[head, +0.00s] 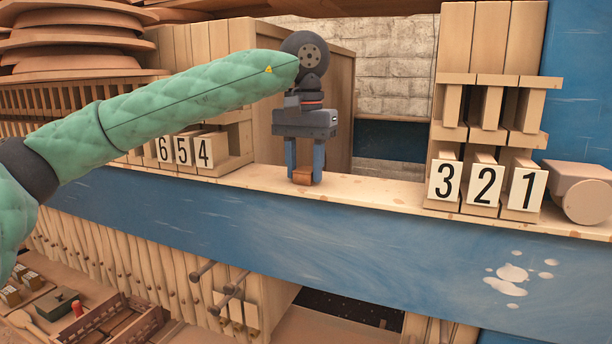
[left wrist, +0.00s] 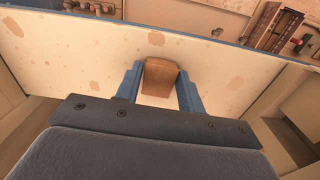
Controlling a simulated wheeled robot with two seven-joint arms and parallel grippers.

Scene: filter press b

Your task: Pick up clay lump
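The clay lump (head: 302,178) is a small brown block on the pale speckled ledge (head: 350,193), near the middle of the head view. It also shows in the left wrist view (left wrist: 160,78). My left gripper (head: 304,172) points straight down over the ledge. Its two blue fingers stand on either side of the lump, with their tips low by the ledge. In the left wrist view the lump nearly fills the space between the fingers. I cannot tell whether both fingers press on it. My right gripper is not in view.
Number blocks 6, 5, 4 (head: 182,150) stand left of the gripper, and blocks 3, 2, 1 (head: 482,184) stand right. A wooden cylinder-like piece (head: 582,192) lies at the far right. The ledge between gripper and right blocks is clear. Wooden pegs (head: 228,290) jut out below.

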